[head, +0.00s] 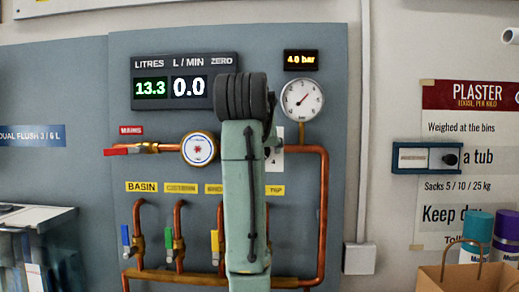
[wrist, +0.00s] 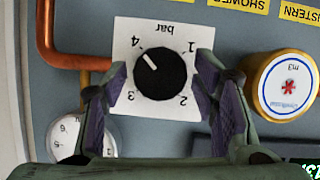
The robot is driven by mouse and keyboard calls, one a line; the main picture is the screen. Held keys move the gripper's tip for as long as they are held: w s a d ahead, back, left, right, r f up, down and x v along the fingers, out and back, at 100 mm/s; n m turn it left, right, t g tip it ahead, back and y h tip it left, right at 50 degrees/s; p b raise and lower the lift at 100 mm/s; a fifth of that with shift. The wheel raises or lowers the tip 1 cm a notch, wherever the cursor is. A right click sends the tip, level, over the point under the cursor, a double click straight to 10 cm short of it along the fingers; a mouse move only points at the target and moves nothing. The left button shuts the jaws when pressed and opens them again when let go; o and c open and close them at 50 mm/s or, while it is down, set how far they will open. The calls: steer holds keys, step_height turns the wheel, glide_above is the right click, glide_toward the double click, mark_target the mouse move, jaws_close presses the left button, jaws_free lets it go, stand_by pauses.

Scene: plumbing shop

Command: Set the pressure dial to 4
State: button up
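The pressure dial is a round black knob (wrist: 160,75) with a white pointer line, on a white card (wrist: 160,32) marked bar and 1 to 4. In the wrist view its pointer aims up and left, at about the 4 mark. My gripper (wrist: 161,66) is open, with one finger on each side of the knob and a small gap showing on both sides. In the head view my arm hides the knob; only an edge of its card shows. The amber display (head: 301,60) appears to read 4.0 bar. The gauge (head: 302,98) below it has a red needle pointing up and right.
A round water meter (head: 198,148) sits left of my arm, beside copper pipes (head: 322,215). A red-handled mains valve (head: 122,151) and several coloured valve handles (head: 126,238) are further left. A litres display (head: 185,83) is above. A paper bag (head: 470,278) stands at the lower right.

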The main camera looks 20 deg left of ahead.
steer(key=shift+o, duration=0.3)
steer(key=shift+r, duration=0.1)
steer(key=v, duration=1.2)
stand_by(0.3)
